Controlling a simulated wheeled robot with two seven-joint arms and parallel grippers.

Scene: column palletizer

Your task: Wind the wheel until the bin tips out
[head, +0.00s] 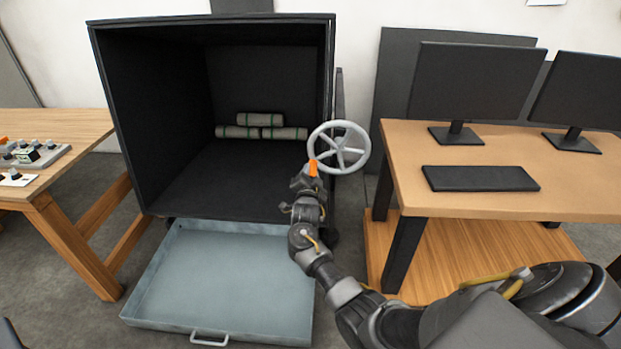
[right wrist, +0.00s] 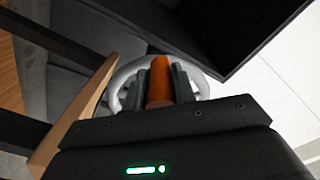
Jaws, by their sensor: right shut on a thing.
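The black bin (head: 225,185) stands upright with its open side facing me. Several grey-green rolls with green bands (head: 262,127) lie stacked at its back. The light grey spoked wheel (head: 350,127) is at the bin's right side. My right gripper (head: 312,170) is at the wheel's lower left rim, shut on its orange handle (head: 313,167). In the right wrist view the orange handle (right wrist: 159,85) stands between the two fingers, with the wheel's rim (right wrist: 124,75) behind it. My left gripper is not in view.
A shallow blue-grey tray (head: 207,338) with a front handle lies empty on the floor below the bin. A wooden desk (head: 415,180) with two monitors and a keyboard stands close to the wheel's right. A wooden table (head: 75,125) with knobbed devices is at left.

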